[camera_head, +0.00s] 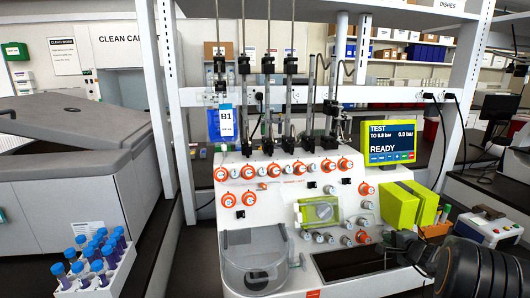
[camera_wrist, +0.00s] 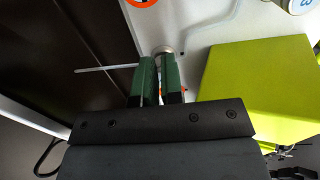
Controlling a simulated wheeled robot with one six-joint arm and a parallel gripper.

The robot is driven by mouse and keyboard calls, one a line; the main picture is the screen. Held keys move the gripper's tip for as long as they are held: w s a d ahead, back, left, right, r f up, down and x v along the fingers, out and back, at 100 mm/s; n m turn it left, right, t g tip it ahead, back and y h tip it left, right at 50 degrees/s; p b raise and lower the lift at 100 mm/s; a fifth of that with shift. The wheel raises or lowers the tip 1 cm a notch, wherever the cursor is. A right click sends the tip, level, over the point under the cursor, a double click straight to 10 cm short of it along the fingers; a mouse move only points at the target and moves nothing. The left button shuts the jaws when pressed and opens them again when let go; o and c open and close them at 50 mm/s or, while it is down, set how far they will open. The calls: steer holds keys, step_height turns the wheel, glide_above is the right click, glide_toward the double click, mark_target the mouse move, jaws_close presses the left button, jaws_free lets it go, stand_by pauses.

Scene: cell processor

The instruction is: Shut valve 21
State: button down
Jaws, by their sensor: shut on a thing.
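The white cell processor (camera_head: 268,203) stands in the middle of the head view, with several orange-ringed and grey valve knobs on its sloped front. No valve number is legible, so I cannot tell which one is 21. My gripper (camera_head: 388,241) is at the lower right of the panel. In the wrist view its green fingers (camera_wrist: 162,60) are close together on a small grey valve knob (camera_wrist: 162,48), mostly hidden between the tips. A thin pale rod (camera_wrist: 105,68) runs left from the fingertips.
A screen (camera_head: 391,141) reads READY. A dark recess (camera_head: 345,262) lies below left of the gripper. A rack of blue-capped tubes (camera_head: 97,270) stands lower left.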

steer(key=shift+w+a+r+b, duration=0.2)
steer(key=shift+w+r+b, duration=0.3)
steer(key=shift+r+b, duration=0.6)
stand_by(0.6)
steer(key=shift+a+f+b, duration=0.2)
steer(key=shift+f+b, duration=0.05)
steer(key=shift+b, duration=0.55)
steer(key=shift+r, duration=0.1)
steer(key=v, duration=0.5)
steer(key=shift+s+f, duration=0.2)
steer(key=shift+s, duration=0.05)
steer(key=shift+s+d+r+p, duration=0.1)
steer(key=shift+s+d+p, duration=0.05)
steer(key=shift+p, duration=0.65)
